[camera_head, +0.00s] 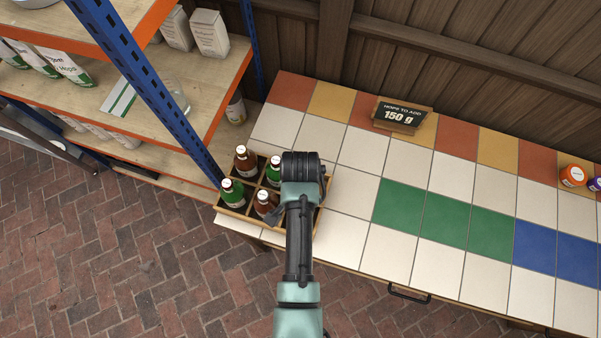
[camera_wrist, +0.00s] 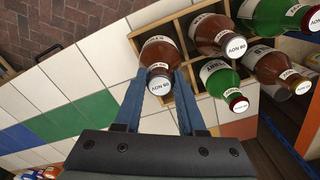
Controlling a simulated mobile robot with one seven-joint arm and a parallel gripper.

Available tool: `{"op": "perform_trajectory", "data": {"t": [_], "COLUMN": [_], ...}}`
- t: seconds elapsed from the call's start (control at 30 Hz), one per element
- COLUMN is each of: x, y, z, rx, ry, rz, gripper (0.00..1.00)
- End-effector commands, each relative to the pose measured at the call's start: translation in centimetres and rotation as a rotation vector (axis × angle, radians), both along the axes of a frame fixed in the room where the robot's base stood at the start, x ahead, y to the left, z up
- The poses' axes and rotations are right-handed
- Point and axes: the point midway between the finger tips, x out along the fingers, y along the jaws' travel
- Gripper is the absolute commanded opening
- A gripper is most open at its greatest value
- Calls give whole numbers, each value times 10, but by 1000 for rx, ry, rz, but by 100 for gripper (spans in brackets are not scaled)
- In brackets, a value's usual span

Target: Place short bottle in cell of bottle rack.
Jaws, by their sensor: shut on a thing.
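My gripper (camera_wrist: 158,98) is shut on a short brown bottle (camera_wrist: 158,52) with a white cap. The cap and neck lie between the blue fingers in the wrist view. The bottle's body lines up with an end cell of the wooden bottle rack (camera_wrist: 248,126); I cannot tell whether its base touches the cell floor. In the head view the rack (camera_head: 234,215) stands at the counter's left end, and my gripper (camera_head: 300,190) and arm hide its right part and the held bottle. Other cells hold brown bottles (camera_head: 245,160) and green bottles (camera_head: 232,192).
A shelf unit with a blue post (camera_head: 175,112) stands close left of the rack. A sign (camera_head: 402,115) reading 150 g sits at the counter's back. An orange jar (camera_head: 572,175) is far right. The tiled counter (camera_head: 395,245) right of the rack is clear.

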Motion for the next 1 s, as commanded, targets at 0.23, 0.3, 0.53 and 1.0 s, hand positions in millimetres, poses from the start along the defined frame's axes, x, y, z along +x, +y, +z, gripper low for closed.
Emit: {"op": "perform_trajectory", "data": {"t": [0.23,0.3,0.53,1.0], "x": [1,1,1,0], "y": [0,0,0,0], "z": [-22,-23,-23,-26], "rx": [-1,-1,0,0], "ry": [-2,-4,-3,0], "rz": [0,0,0,0], "gripper": [0,0,0,69]}}
